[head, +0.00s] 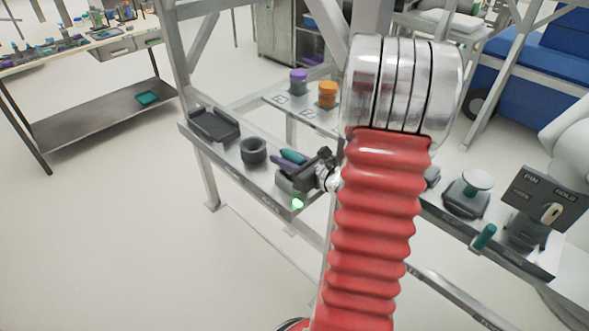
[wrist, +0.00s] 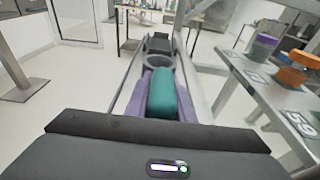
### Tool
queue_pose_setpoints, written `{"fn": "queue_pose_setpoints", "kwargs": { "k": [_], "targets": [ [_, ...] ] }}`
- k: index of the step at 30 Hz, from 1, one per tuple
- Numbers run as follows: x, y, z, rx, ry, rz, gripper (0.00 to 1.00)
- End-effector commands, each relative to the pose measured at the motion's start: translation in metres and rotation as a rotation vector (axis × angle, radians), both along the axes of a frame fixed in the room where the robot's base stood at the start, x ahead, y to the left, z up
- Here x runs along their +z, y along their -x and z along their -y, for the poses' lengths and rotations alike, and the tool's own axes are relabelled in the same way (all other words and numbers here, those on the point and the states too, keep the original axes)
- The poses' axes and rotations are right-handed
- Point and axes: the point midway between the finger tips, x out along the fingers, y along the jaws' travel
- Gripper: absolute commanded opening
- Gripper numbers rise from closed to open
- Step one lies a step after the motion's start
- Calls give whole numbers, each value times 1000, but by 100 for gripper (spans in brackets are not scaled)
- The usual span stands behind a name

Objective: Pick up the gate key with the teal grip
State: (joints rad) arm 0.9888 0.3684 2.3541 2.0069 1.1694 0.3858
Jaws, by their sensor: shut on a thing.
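The gate key's teal grip (wrist: 172,95) fills the space between the two purple fingers of my gripper (wrist: 165,88) in the wrist view. The fingers are shut on it, one on each side. In the head view the same teal grip (head: 293,156) shows at the end of my gripper (head: 286,161), over the left part of the metal shelf. The rest of the key is hidden. I cannot tell whether the grip is clear of the shelf.
A black cup (head: 253,150) and a black tray (head: 214,124) stand just beyond on the shelf (head: 230,160). Purple (head: 298,81) and orange (head: 327,94) knobbed objects stand on the rear shelf. A teal handle (head: 484,237) is at the right front edge. Frame posts rise nearby.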

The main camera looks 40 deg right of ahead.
Motion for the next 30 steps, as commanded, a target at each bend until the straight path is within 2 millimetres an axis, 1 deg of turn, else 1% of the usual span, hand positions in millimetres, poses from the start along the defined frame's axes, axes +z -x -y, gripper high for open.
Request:
{"fn": "queue_pose_setpoints", "kwargs": {
  "k": [1, 3, 4, 17, 23, 30],
  "targets": [
    [0, 0, 0, 0, 0, 0, 6],
    [0, 0, 0, 0, 0, 0, 1],
    [0, 0, 0, 0, 0, 0, 0],
    [3, 0, 1, -1, 2, 1, 0],
    [17, 0, 1, -1, 3, 2, 0],
    [47, 0, 1, -1, 4, 3, 0]
  ]
}}
